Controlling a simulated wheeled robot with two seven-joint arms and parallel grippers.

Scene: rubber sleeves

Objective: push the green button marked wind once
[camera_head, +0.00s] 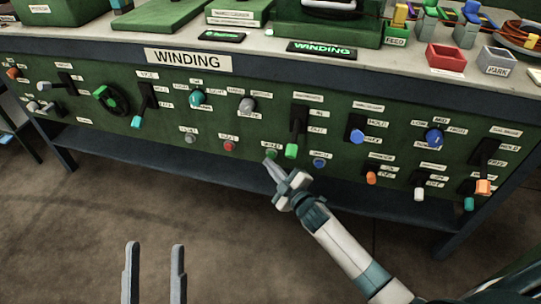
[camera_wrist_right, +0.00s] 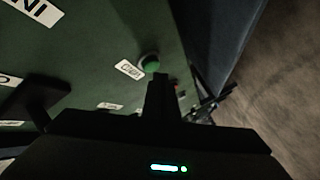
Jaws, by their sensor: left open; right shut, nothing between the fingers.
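The green button (camera_head: 271,154) sits low on the green front panel, under a small white label. In the right wrist view the green button (camera_wrist_right: 151,63) shows as a round knob beside a white label (camera_wrist_right: 129,69) too blurred to read surely. My right gripper (camera_head: 268,163) is shut and empty, its fingertips just at the button. In the right wrist view the right gripper's shut fingers (camera_wrist_right: 160,78) end right by the button; I cannot tell whether they touch it. My left gripper (camera_head: 154,246) is open and empty, low over the floor, away from the panel.
A red button (camera_head: 229,146) and a blue button (camera_head: 319,163) flank the green one. A lever with a green handle (camera_head: 291,151) stands close on the right. Other knobs and levers line the panel. A dark shelf (camera_head: 200,150) runs below; the floor in front is clear.

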